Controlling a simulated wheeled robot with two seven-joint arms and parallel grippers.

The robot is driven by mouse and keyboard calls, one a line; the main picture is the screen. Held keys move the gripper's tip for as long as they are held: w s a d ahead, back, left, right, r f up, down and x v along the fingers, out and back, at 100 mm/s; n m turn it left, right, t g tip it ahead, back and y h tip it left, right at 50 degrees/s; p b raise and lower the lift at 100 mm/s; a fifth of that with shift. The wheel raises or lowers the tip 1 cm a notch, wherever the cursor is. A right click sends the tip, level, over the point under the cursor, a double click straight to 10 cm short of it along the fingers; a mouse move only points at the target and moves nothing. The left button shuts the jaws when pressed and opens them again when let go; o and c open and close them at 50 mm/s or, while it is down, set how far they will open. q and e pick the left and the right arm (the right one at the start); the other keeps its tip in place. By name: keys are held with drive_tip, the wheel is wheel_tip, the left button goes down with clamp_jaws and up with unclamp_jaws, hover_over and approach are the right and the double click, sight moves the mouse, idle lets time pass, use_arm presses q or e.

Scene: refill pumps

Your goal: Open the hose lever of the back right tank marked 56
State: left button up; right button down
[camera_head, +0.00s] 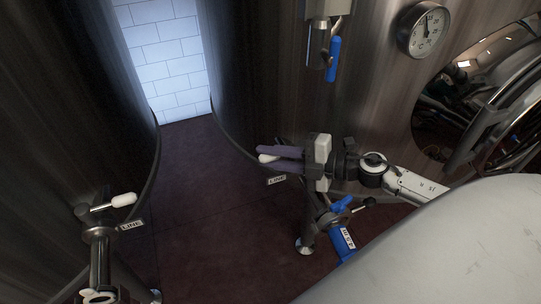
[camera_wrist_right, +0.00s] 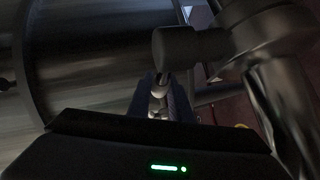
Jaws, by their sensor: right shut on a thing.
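My right gripper (camera_head: 280,158) is beside the large steel tank (camera_head: 290,80) on the right. Its fingers are closed around a white lever handle (camera_head: 267,158), whose tip sticks out between them. In the right wrist view the white handle (camera_wrist_right: 157,92) shows between the dark fingers (camera_wrist_right: 160,100). A small LINE tag (camera_head: 277,180) is just below the gripper. A blue lever (camera_head: 341,205) and a blue tag (camera_head: 345,241), its print hard to read, are below the gripper, apart from it. No 56 mark is readable. My left gripper is out of view.
A left tank (camera_head: 60,120) has its own white lever (camera_head: 124,199) and LINE tag (camera_head: 131,224). A round gauge (camera_head: 424,29) and a blue-handled valve (camera_head: 333,60) are higher on the right tank. Dark red floor (camera_head: 200,230) lies clear between the tanks.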

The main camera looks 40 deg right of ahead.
drive_tip(key=shift+s+f+n+g+y+b, duration=0.25)
drive_tip(key=shift+s+n+g+y+b, duration=0.2)
drive_tip(key=shift+n+b, duration=0.2)
drive_tip(key=shift+s+a+r+n+g+y+b, duration=0.1)
drive_tip(key=shift+s+r+n+g+y+b, duration=0.15)
drive_tip(key=shift+s+n+g+y+b, duration=0.55)
drive_tip(key=c, duration=1.8)
unclamp_jaws()
drive_tip(key=shift+w+y, duration=0.15)
drive_tip(key=shift+y, duration=0.1)
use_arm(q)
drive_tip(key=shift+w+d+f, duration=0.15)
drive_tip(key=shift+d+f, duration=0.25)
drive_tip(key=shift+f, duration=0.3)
use_arm(e)
drive_tip(key=shift+o, duration=0.9)
